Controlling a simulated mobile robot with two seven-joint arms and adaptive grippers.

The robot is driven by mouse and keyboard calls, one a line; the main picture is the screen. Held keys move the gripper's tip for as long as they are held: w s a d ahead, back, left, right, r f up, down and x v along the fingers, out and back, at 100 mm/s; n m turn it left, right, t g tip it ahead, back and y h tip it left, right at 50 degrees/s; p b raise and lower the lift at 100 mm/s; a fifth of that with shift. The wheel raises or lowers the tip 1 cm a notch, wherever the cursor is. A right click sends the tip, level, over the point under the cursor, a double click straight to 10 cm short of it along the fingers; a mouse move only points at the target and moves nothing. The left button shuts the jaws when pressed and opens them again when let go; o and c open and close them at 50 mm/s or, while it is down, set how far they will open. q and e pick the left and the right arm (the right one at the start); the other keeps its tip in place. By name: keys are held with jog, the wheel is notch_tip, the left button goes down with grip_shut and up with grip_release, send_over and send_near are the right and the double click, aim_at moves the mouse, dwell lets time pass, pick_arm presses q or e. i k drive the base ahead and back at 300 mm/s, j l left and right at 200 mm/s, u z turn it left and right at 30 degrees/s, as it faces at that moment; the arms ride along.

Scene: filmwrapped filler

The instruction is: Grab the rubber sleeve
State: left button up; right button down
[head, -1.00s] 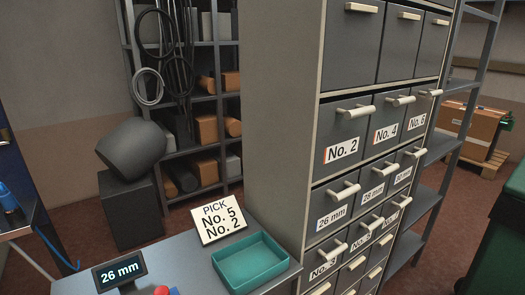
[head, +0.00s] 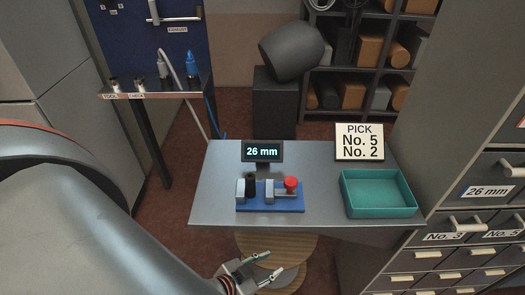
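No thing here is clearly the rubber sleeve. A small black upright cylinder (head: 251,185) stands at the left end of a blue fixture (head: 270,207) on the grey table (head: 215,190); I cannot tell whether it is the sleeve. The fixture also carries a red knob (head: 291,183). My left gripper (head: 275,264) is low in front of the table's front edge, its fingertips apart and nothing seen between them. My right gripper is not in view.
A display (head: 262,152) reads 26 mm. A sign (head: 359,142) reads PICK No. 5 No. 2. An empty teal tray (head: 380,211) sits on the table's right. A labelled drawer cabinet (head: 487,225) stands at right. A round wooden stool-like top (head: 290,250) is below the table.

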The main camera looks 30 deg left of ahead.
aim_at(250, 178)
jog(key=j+u, duration=0.1)
jog(key=u, duration=1)
